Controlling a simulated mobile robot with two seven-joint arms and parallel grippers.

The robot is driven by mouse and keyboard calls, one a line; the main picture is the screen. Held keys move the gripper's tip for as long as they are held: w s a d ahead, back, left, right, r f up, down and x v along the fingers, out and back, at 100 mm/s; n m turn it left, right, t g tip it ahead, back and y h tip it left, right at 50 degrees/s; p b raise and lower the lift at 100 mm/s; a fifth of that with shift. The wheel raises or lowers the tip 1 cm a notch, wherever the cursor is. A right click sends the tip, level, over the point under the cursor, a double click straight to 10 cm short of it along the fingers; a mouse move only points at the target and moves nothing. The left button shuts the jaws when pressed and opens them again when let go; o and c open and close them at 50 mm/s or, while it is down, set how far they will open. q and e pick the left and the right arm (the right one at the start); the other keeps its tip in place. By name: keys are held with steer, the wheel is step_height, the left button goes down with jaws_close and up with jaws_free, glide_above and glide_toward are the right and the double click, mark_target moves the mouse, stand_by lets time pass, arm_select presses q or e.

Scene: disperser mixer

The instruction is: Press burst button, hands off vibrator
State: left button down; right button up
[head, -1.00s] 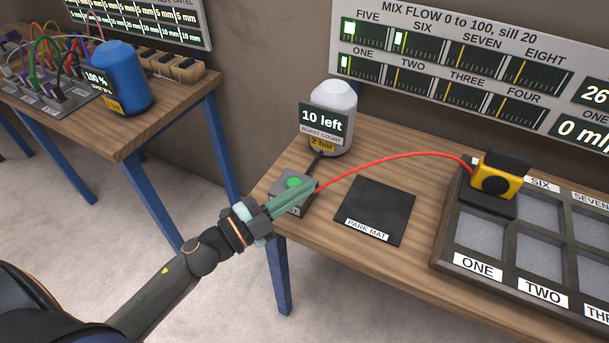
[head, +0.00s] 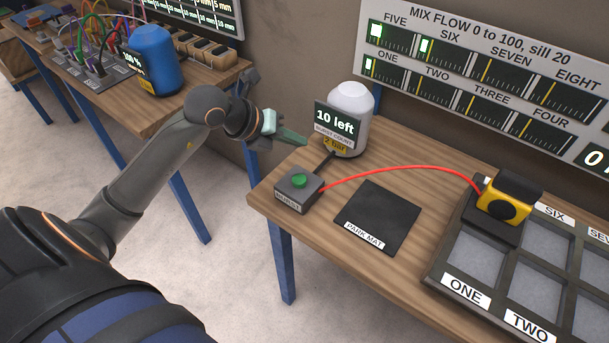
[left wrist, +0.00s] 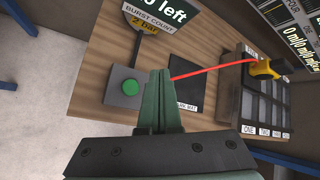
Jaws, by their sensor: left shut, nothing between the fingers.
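The burst button is a green round cap (head: 299,181) on a grey box (head: 299,196) near the table's left front corner. It also shows in the left wrist view (left wrist: 130,88). My left gripper (head: 304,140) is shut and empty, above and behind the box in the head view, apart from the button. The yellow vibrator (head: 508,197) with a black top sits on the dark frame between cells FIVE and ONE. No gripper touches it. A red hose (head: 400,170) runs from the box to it. My right gripper is not in view.
A white canister (head: 350,105) with a sign (head: 334,124) reading "10 left" and "2 bar" stands behind the box. A black park mat (head: 377,217) lies bare. The mix flow board (head: 480,75) hangs behind. Another table with a blue canister (head: 155,60) is at left.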

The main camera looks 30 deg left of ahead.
mark_target(296, 181)
arm_select(q)
steer(key=shift+a+f, duration=0.1)
stand_by(0.3)
step_height(296, 181, down, 9)
steer(key=b, duration=0.5)
stand_by(1.9)
steer(key=shift+f+b, duration=0.25)
steer(key=shift+b, duration=0.15)
steer(key=shift+f+b, duration=0.5)
steer(key=shift+f, duration=0.1)
stand_by(0.6)
steer(key=shift+r, duration=0.1)
stand_by(0.3)
steer(key=shift+r+p, duration=0.8)
steer(key=shift+r, duration=0.1)
